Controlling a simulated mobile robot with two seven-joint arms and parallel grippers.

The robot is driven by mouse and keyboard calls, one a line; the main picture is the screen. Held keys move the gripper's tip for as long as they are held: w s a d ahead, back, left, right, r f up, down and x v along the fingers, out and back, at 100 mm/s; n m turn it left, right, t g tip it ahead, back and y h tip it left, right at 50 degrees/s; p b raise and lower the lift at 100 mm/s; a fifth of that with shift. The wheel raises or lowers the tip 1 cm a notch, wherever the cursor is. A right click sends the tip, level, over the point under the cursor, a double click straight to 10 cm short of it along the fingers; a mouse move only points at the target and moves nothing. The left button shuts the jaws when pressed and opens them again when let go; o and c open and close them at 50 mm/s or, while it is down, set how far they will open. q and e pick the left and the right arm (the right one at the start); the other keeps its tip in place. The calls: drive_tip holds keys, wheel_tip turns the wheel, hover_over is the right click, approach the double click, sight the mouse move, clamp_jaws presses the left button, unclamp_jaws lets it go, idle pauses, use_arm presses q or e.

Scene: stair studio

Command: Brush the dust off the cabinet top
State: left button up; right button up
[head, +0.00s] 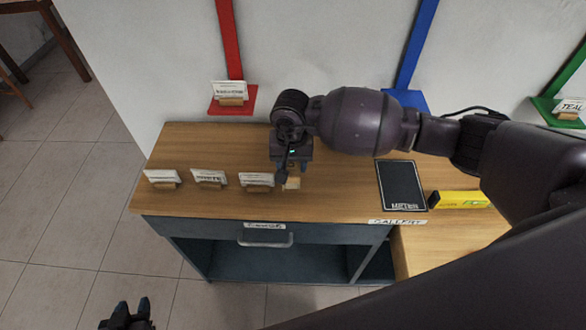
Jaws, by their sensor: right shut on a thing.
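The cabinet (330,205) has a wooden top and a dark blue-grey body. I cannot make out any dust on it. My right gripper (291,172) points down over the middle of the top, near the front edge. It is shut on a small pale wooden piece (292,184), mostly hidden by the fingers; it resembles the nearby card holders' bases. I cannot tell whether it touches the top. No brush is clearly visible. My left gripper (132,307) is low at the bottom left, in front of the cabinet, with its two fingertips apart and empty.
Several white cards in wooden holders, including one beside my gripper (256,181), stand along the front left. A dark panel (402,186) and a yellow level (459,200) lie to the right. Red (232,106), blue and green (555,110) wall ledges are behind.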

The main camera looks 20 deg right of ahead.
drive_tip(key=shift+r, duration=1.1)
